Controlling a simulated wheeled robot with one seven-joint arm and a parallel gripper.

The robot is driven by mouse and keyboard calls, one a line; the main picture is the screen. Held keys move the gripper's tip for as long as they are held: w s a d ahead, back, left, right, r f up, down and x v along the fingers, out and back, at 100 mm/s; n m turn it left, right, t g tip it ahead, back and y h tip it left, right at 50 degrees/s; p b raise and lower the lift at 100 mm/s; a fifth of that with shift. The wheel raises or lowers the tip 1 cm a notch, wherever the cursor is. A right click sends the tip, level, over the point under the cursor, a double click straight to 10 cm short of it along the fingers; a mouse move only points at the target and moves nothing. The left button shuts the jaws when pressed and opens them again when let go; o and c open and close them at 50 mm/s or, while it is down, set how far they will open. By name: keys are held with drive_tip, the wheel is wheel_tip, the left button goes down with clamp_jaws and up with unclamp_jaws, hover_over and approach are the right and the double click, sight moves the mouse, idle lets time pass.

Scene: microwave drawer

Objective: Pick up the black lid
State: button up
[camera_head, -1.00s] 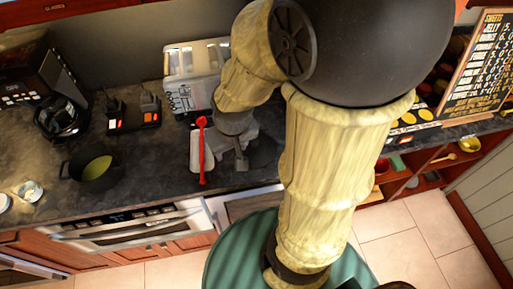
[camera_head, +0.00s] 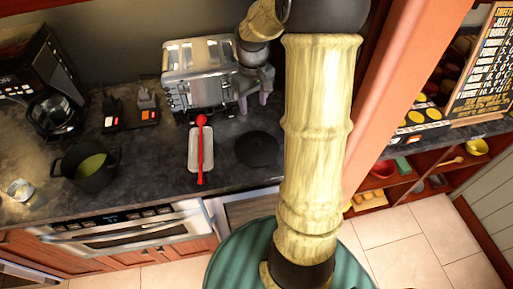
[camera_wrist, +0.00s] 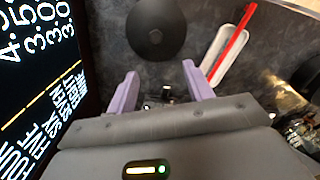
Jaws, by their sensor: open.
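The black lid (camera_head: 257,149) is a flat dark disc lying on the dark countertop, right of a white tray. In the wrist view the lid (camera_wrist: 156,28) shows at the top, round with a small knob at its middle. My gripper (camera_head: 255,103) is beside the toaster, behind the lid in the head view. In the wrist view my gripper (camera_wrist: 166,88) has its two purple fingers spread apart with nothing between them. The fingers are apart from the lid.
A white tray (camera_head: 193,158) with a red spoon (camera_head: 201,150) lies left of the lid. A silver toaster (camera_head: 203,75) stands behind it. A black pot (camera_head: 92,176) and a coffee maker (camera_head: 48,115) stand further left. A dark menu board (camera_wrist: 40,80) is close on the wrist view's left.

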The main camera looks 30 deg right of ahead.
drive_tip(key=shift+f, duration=0.1)
drive_tip(key=p, duration=0.2)
hover_over(257, 140)
drive_tip(key=f, duration=0.8)
drive_tip(key=a+f, duration=0.1)
drive_tip(key=f, duration=0.3)
drive_tip(key=shift+w, duration=0.25)
drive_tip(key=shift+f, duration=0.1)
drive_tip(key=shift+s+d+f+p, duration=0.15)
drive_tip(key=shift+d+f+p, duration=0.05)
drive_tip(key=shift+f+p, duration=0.25)
drive_tip(key=f, duration=0.2)
drive_tip(key=f+p, duration=0.1)
drive_tip(key=f, duration=0.1)
drive_tip(key=shift+d+f, duration=0.1)
drive_tip(key=shift+d, duration=0.15)
drive_tip(key=shift+c, duration=0.4)
clamp_jaws()
